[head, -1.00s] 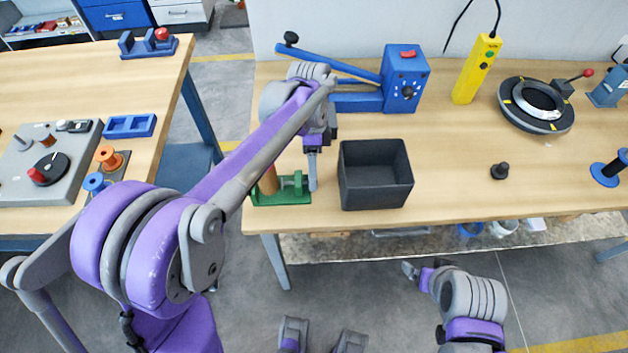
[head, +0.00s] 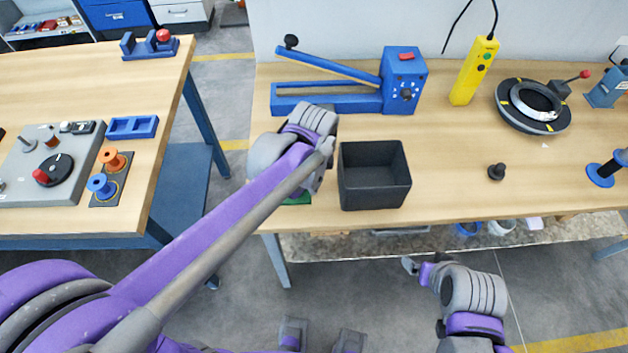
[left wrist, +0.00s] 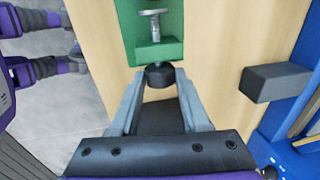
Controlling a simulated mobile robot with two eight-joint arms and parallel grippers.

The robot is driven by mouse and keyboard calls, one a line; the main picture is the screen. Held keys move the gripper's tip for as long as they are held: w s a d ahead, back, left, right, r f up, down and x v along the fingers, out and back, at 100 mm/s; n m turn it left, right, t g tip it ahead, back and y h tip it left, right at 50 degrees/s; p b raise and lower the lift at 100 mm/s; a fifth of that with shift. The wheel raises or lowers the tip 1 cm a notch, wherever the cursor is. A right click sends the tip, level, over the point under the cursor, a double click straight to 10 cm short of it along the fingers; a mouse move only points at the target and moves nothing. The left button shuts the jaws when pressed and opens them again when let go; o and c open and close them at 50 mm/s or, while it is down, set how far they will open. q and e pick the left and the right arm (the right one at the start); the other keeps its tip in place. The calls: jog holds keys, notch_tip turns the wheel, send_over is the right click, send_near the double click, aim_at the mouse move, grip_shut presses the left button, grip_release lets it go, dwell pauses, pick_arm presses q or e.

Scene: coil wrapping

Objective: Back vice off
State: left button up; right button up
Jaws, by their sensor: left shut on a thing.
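The green vice shows in the left wrist view (left wrist: 155,50), with a metal screw and disc inside its frame and a black knob (left wrist: 159,75) at its near end. In the head view my left arm hides nearly all of the vice, leaving a green sliver (head: 298,199). My left gripper (left wrist: 160,80) has its two fingers on either side of the black knob and is shut on it. In the head view the left fingers are hidden behind my arm. My right gripper (head: 410,266) hangs over the floor in front of the bench, its jaw state unclear.
A black open bin (head: 375,190) stands right of the vice, close to my left wrist. A blue lever tool (head: 335,97) lies behind. A yellow pendant (head: 474,70), a round black fixture (head: 533,105) and a small black knob (head: 496,172) are farther right, with bare bench between.

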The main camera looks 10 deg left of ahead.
pick_arm(q)
jog(key=shift+s+t, duration=0.1)
jog(key=shift+t, duration=0.6)
jog(key=shift+s+d+f+t+y, duration=0.2)
jog(key=shift+s+t+y, duration=0.2)
jog(key=shift+t, duration=0.5)
jog(key=shift+t+y+b, duration=0.3)
jog(key=shift+t+b, duration=0.05)
jog(key=shift+t, duration=0.55)
jog(key=o, duration=0.8)
jog(key=shift+a, duration=0.1)
